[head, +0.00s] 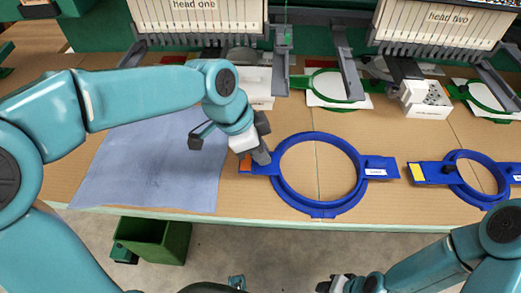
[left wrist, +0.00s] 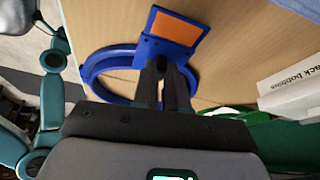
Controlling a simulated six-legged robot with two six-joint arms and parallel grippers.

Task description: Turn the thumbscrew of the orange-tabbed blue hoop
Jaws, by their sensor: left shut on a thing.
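The large blue hoop (head: 318,207) lies flat on the tan worktop, with an orange tab (head: 245,166) on its left arm. In the left wrist view the orange tab (left wrist: 175,26) and part of the blue ring (left wrist: 93,68) show beyond my fingers. My left gripper (head: 262,157) is at the hoop's left arm beside the orange tab. In the left wrist view its fingers (left wrist: 166,72) are shut on the small dark thumbscrew, which they mostly hide. My right gripper (head: 338,284) is low at the bottom edge, away from the hoop; its jaws are not clear.
A smaller blue hoop with a yellow tab (head: 418,172) lies to the right. A blue-grey cloth (head: 150,170) covers the worktop at left. Green hoops (head: 336,104) and machine heads stand behind. A green bin (head: 155,240) is below the front edge. A white box (left wrist: 292,92) is near the wrist.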

